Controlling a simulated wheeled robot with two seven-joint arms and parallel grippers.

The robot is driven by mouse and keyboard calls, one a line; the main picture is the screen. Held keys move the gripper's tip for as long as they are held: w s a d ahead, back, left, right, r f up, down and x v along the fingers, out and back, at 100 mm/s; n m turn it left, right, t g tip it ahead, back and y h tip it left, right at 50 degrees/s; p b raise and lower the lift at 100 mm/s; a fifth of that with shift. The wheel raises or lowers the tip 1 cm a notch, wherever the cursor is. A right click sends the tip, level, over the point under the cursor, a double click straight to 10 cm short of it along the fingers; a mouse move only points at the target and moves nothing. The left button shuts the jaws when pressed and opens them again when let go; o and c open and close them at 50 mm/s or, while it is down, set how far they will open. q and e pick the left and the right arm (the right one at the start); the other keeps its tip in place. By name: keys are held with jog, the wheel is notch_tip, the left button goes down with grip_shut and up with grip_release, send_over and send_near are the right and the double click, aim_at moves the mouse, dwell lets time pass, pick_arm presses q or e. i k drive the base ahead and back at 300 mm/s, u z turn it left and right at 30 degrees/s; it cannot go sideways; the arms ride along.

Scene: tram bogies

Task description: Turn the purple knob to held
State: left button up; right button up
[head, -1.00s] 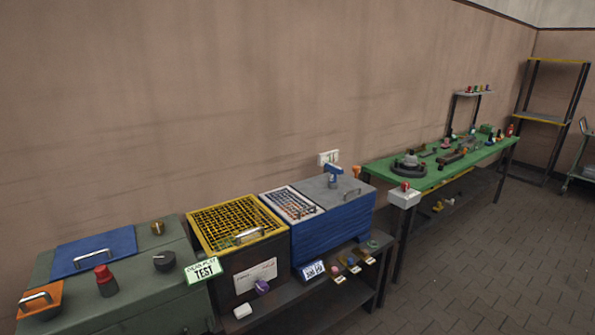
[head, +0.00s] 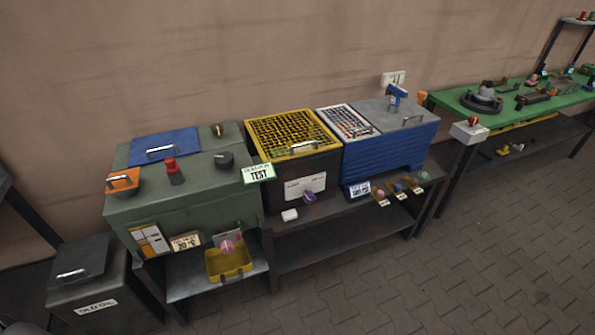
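The purple knob (head: 309,197) sits low on the front of the dark box with the yellow grid top (head: 294,134), in the middle of the head view. A white label plate (head: 304,187) is just behind and above it. The knob is small here, and I cannot read which position it points to. Neither of my grippers shows in the head view.
Left of it stands a green cabinet (head: 190,205) with a red knob, black knob and TEST sign (head: 258,173). Right is a blue box (head: 388,153), with several small knobs below. A yellow bin (head: 229,264) sits lower left. The paved floor (head: 400,290) in front is clear.

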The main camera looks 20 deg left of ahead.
aim_at(309, 196)
jog(key=z, duration=0.5)
jog(key=k, duration=0.6)
jog(key=z, duration=0.95)
jog(key=i, duration=1.55)
jog(key=u, duration=1.1)
jog(key=i, duration=0.3)
jog(key=u, duration=0.35)
